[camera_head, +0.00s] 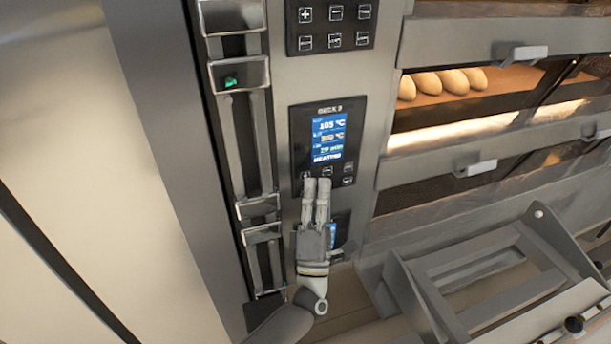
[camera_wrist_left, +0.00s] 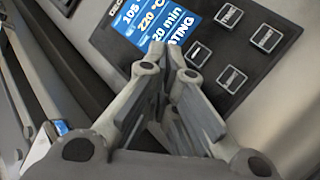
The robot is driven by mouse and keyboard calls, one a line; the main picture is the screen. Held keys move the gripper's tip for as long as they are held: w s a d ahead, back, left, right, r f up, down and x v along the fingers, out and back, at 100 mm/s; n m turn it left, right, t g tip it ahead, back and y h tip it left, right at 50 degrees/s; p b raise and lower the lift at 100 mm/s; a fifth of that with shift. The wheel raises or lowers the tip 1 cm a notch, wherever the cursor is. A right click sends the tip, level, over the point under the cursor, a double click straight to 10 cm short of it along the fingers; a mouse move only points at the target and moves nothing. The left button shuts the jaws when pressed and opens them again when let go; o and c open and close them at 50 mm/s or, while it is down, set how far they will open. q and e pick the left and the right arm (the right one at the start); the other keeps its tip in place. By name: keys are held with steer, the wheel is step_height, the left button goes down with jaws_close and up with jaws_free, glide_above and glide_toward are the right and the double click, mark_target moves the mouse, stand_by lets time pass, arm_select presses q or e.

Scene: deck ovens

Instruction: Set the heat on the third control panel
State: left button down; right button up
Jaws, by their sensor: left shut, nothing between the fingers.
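The control panel labelled "DECK 3" (camera_head: 328,140) is a black plate on the oven front, with a lit blue screen and buttons below it. The screen reads about 105 °C, 20 min and "HEATING". My left gripper (camera_head: 316,184) is shut and empty, its fingertips at the lower button row of this panel. In the left wrist view the panel (camera_wrist_left: 225,75) lies just beyond the fingertips (camera_wrist_left: 170,58), and its screen also shows 220 °C. I cannot tell whether the tips touch a button. The fingers hide part of the panel. My right gripper is not in view.
Another panel with buttons (camera_head: 333,27) sits above, and a lower panel (camera_head: 338,232) is partly hidden behind my left gripper. Oven decks with handles (camera_head: 480,167) and loaves (camera_head: 440,84) are at the right. A grey metal frame (camera_head: 480,275) stands at the lower right.

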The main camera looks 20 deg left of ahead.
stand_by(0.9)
arm_select(q)
steer(key=shift+w+a+b, duration=0.25)
steer(key=shift+w+b, duration=0.05)
steer(key=shift+w, duration=0.05)
steer(key=shift+w+a, duration=0.2)
steer(key=shift+w, duration=0.1)
stand_by(0.7)
steer(key=shift+s, duration=0.15)
steer(key=shift+s+d, duration=0.4)
steer(key=shift+s, duration=0.15)
